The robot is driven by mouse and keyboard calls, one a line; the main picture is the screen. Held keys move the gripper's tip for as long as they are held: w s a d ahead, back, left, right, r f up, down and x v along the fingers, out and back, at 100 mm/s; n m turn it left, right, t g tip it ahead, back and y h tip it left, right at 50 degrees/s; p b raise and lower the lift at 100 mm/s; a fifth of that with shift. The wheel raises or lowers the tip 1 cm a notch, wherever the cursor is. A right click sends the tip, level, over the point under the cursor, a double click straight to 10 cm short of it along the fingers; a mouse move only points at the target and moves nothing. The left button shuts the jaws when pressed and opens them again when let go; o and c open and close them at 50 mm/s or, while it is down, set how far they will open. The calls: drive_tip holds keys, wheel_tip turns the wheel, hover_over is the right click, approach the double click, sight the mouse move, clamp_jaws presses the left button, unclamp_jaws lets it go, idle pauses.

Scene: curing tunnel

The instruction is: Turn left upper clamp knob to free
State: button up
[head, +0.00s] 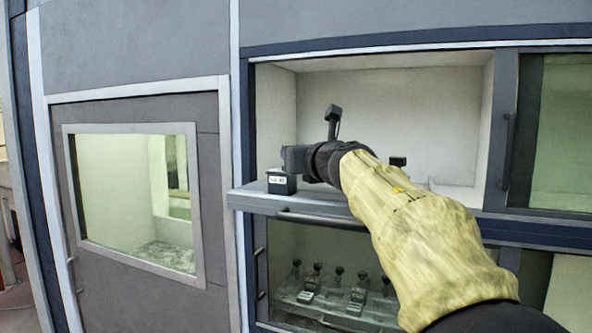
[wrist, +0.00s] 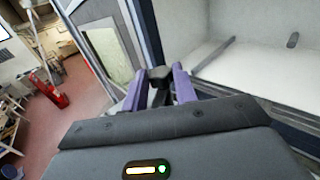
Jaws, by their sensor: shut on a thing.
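The upper bay holds a dark clamp block with a white label (head: 280,181) at the left end of its front ledge. My gripper (head: 291,159) is directly above this block and hides its knob in the head view. In the wrist view, the dark left upper clamp knob (wrist: 160,76) stands between the two purple fingers of my gripper (wrist: 159,88), which is shut on it. The label is too small to read. The knob's turn position cannot be told. A second dark knob (head: 398,162) shows to the right of my sleeved arm, its lower part hidden.
A lower bay holds several dark clamps with knobs (head: 315,275) behind a pane. A handle bar (head: 322,220) runs below the upper ledge (head: 245,199). A windowed door (head: 140,205) is at left. The upper bay's interior is mostly empty. A red object (wrist: 62,100) stands on the floor.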

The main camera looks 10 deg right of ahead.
drive_tip(key=shift+d+r+n+y+b, duration=0.1)
drive_tip(key=shift+d+n+y+b, duration=0.1)
drive_tip(key=shift+n+y+b, duration=0.65)
drive_tip(key=shift+r+g+y+p, duration=0.1)
drive_tip(key=shift+g+y+p, duration=0.25)
drive_tip(key=shift+y, duration=0.2)
drive_tip(key=o, duration=1)
drive_tip(key=shift+w, duration=0.1)
drive_tip(key=b+v, duration=0.5)
drive_tip(key=v, duration=1.2)
drive_tip(key=shift+s+b, duration=0.25)
drive_tip(key=shift+b, duration=0.05)
